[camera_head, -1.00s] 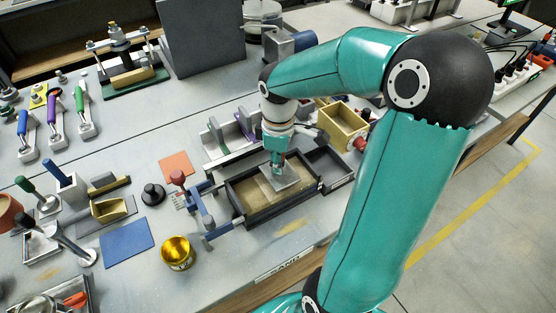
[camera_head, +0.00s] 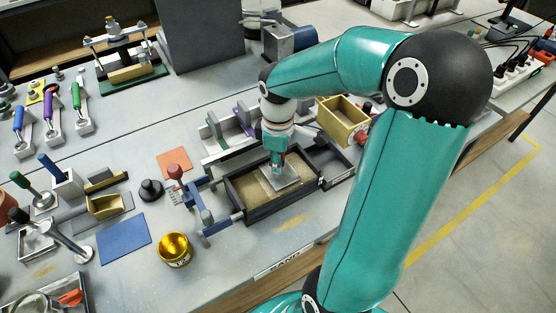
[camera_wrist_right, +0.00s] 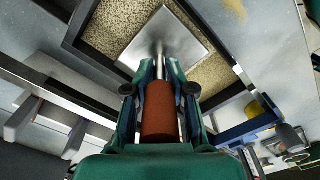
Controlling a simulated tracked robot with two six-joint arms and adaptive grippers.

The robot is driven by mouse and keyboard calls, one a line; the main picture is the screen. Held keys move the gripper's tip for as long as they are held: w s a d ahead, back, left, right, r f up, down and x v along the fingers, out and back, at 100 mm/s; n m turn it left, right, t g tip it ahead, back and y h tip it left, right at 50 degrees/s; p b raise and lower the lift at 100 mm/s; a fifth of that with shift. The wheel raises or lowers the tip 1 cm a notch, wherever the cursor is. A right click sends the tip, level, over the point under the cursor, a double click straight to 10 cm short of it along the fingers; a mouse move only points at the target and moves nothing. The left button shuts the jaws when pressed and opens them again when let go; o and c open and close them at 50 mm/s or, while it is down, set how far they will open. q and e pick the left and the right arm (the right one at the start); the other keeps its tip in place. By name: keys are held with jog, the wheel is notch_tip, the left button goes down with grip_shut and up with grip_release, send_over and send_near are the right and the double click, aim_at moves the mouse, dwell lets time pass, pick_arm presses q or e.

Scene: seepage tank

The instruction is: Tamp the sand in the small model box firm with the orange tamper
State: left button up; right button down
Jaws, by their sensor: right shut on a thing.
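The small model box (camera_head: 287,205) is a dark open frame with tan sand (camera_head: 252,190) in it. My right gripper (camera_head: 277,160) points down over the box. It is shut on the tamper, whose orange-brown handle (camera_wrist_right: 160,115) shows between the fingers in the right wrist view. The tamper's square grey metal plate (camera_head: 284,181) lies flat over the sand, toward the right half of the box; it also shows in the wrist view (camera_wrist_right: 165,48). I cannot tell whether the plate presses on the sand. My left gripper is not in view.
A blue clamp-like frame (camera_head: 208,222) stands at the box's left end. A yellow tin (camera_head: 175,250), a blue mat (camera_head: 124,240) and an orange mat (camera_head: 174,161) lie left. A yellow bin (camera_head: 342,121) stands behind right. The bench strip in front is clear.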

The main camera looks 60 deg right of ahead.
jog(key=shift+f, duration=0.35)
jog(key=shift+f+b, duration=0.25)
jog(key=shift+b, duration=0.05)
dwell(0.8)
notch_tip(320, 180, up, 4)
jog(key=p, duration=0.3)
jog(key=shift+r, duration=0.2)
dwell(0.5)
jog(key=shift+s+d+f+b, duration=0.2)
jog(key=shift+s+d+b, duration=0.15)
jog(key=shift+d+b, duration=0.35)
jog(key=shift+s+d+f+b, duration=0.3)
jog(key=shift+d+b, duration=0.25)
jog(key=shift+b, duration=0.4)
jog(key=shift+s+d+f+b, duration=0.15)
jog(key=shift+s+d+b, duration=0.25)
jog(key=shift+d+b, duration=0.3)
jog(key=shift+a, duration=0.1)
